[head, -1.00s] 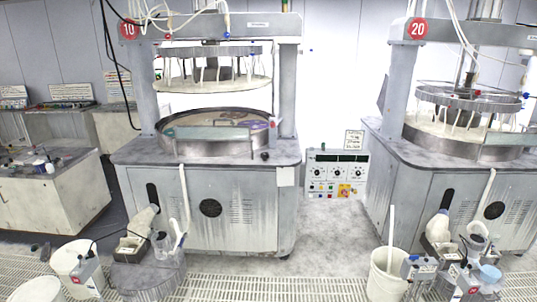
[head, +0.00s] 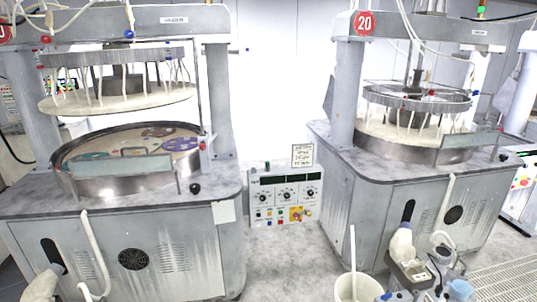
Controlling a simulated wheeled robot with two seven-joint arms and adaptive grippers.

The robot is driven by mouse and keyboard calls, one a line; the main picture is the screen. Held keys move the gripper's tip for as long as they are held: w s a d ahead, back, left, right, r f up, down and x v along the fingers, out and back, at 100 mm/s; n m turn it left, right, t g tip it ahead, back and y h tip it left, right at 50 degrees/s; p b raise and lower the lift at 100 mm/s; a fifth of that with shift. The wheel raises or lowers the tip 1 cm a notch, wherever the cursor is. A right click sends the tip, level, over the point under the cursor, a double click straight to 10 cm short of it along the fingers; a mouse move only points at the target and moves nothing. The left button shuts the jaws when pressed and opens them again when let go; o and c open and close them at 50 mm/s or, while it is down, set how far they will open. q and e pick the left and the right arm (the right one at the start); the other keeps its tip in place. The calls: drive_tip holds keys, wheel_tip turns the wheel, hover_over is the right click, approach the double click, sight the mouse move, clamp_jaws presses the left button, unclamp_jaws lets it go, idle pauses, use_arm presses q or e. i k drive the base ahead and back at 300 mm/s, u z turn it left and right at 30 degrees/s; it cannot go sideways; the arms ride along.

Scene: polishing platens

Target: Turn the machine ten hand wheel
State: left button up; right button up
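Machine ten (head: 175,240) is the large grey polishing machine on the left. Its red number sign (head: 4,33) is cut off at the left edge. Its round upper plate (head: 115,98) hangs raised above the metal-rimmed basin (head: 125,186), where coloured discs lie. A small black knob (head: 195,188) sits on the front right of its worktop; I cannot tell whether this is the hand wheel. No other hand wheel can be made out. Neither of my grippers is in view.
Machine 20 (head: 400,195) stands at the right. A control box (head: 285,195) with dials is on the floor between the machines, with bare floor in front of it. A white bucket (head: 358,287) and small containers (head: 425,285) stand at the front right.

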sight(195, 188)
drive_tip(key=u, duration=0.15)
drive_tip(key=i, duration=1.95)
drive_tip(key=u, duration=0.5)
